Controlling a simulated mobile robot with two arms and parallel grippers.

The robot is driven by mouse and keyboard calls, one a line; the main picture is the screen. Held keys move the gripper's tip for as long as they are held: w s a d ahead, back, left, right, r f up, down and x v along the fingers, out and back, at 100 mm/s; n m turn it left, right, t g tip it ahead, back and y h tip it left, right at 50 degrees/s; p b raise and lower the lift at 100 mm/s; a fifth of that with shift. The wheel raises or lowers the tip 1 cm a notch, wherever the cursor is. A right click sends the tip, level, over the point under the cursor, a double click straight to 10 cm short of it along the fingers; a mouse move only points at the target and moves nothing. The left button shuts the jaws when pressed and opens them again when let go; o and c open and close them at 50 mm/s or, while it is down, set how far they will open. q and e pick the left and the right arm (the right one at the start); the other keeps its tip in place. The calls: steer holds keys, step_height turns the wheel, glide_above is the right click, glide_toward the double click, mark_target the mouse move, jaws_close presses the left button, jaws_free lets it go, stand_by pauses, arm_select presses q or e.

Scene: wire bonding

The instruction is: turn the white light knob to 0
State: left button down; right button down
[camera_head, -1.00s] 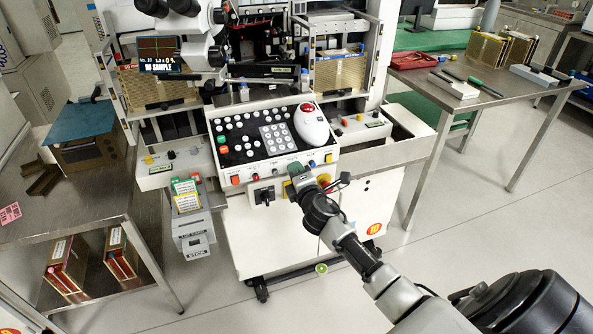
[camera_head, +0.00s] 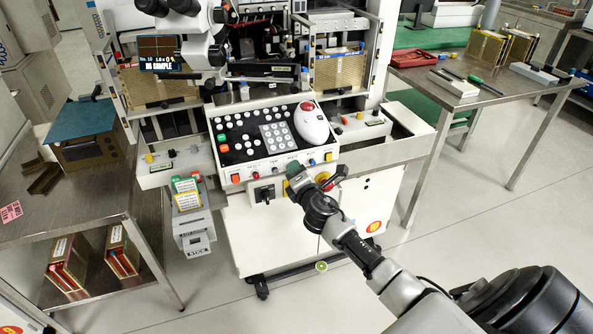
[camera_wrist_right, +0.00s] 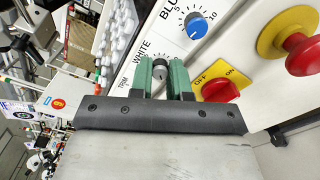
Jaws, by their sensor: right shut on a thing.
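The white light knob (camera_wrist_right: 160,70) is a small dark knob with a grey cap, next to the printed word WHITE in the right wrist view. The two green fingers of my right gripper (camera_wrist_right: 161,76) stand on either side of it and close on it. The fingers cover its sides, and I cannot read its setting. In the head view my right gripper (camera_head: 294,172) is at the lower front edge of the machine's control panel (camera_head: 262,165) and hides the knob. My left gripper is not in view.
The blue knob (camera_wrist_right: 195,27) is beside the held knob. A red on/off switch (camera_wrist_right: 219,90) sits close to the fingers, and a red emergency button (camera_wrist_right: 305,52) on yellow is further right. A white mouse-like device (camera_head: 311,124) rests on the panel. The floor at right is clear.

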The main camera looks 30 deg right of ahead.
steer(key=c, duration=1.1)
jaws_free()
steer(key=shift+s, duration=0.1)
steer(key=v, duration=1)
steer(key=shift+s, duration=0.3)
